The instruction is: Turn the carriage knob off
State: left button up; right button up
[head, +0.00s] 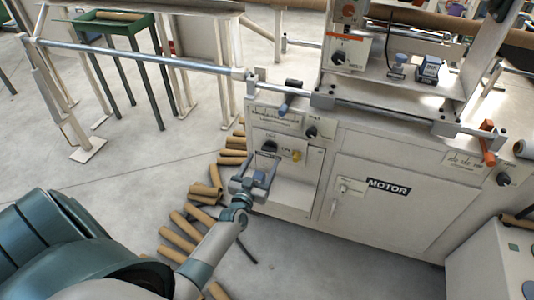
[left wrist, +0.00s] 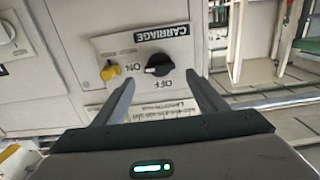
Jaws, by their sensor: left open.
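The carriage knob (left wrist: 159,65) is a black rotary knob on a white panel. It shows upside down in the left wrist view, beside the CARRIAGE label (left wrist: 161,33). Its white-marked end points left toward ON, while OFF is printed below it in that view. The knob also shows in the head view (head: 270,147) on the front of the machine's left cabinet. My left gripper (left wrist: 161,78) is open, its two fingers reaching toward the panel on either side of the knob, with nothing between them. It also shows in the head view (head: 264,163), just at the panel. My right gripper is not in view.
A yellow knob (left wrist: 110,72) sits close beside the carriage knob. Another black knob (head: 311,132) is on the panel above right. The MOTOR cabinet door (head: 385,215) is to the right. Several cardboard tubes (head: 178,237) lie on the floor below the arm.

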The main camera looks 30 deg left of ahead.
aim_at(268, 151)
pick_arm(q)
jog(key=x, duration=0.5)
jog(key=shift+w, duration=0.35)
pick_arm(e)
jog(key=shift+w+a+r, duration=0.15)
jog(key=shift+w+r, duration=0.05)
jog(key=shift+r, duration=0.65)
